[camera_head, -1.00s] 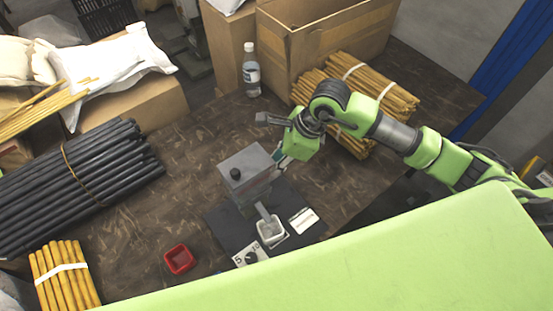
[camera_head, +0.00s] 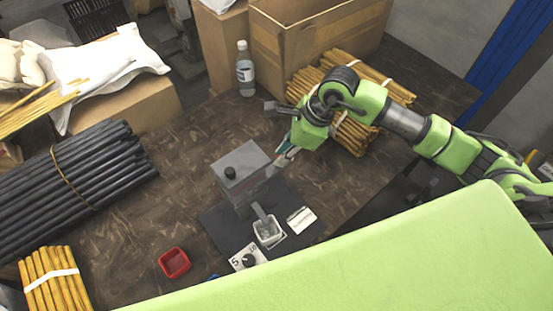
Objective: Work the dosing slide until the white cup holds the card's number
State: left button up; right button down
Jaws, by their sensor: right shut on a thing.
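The dosing device is a grey box (camera_head: 240,165) with a black knob on top, standing on a dark mat (camera_head: 222,228). A grey chute (camera_head: 260,212) slopes from its front into the white cup (camera_head: 268,233). The cup's contents are too small to tell. A white card (camera_head: 301,220) lies right of the cup; its print is unreadable. My right gripper (camera_head: 282,157) is at the box's right side, shut on what seems to be the dosing slide, mostly hidden by the fingers. My left gripper is not in view.
A white plate with a black dial and the numbers 5 and 10 (camera_head: 247,259) sits in front of the cup. A red tray (camera_head: 174,263) is to the left. A bottle (camera_head: 245,70), a cardboard box (camera_head: 320,40) and bundled rods (camera_head: 70,175) surround the clear table middle.

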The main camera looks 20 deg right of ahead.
jog(key=shift+w+d, duration=0.15)
jog(key=c, duration=2.2)
grip_release()
jog(key=shift+d, duration=0.1)
jog(key=v, duration=1.2)
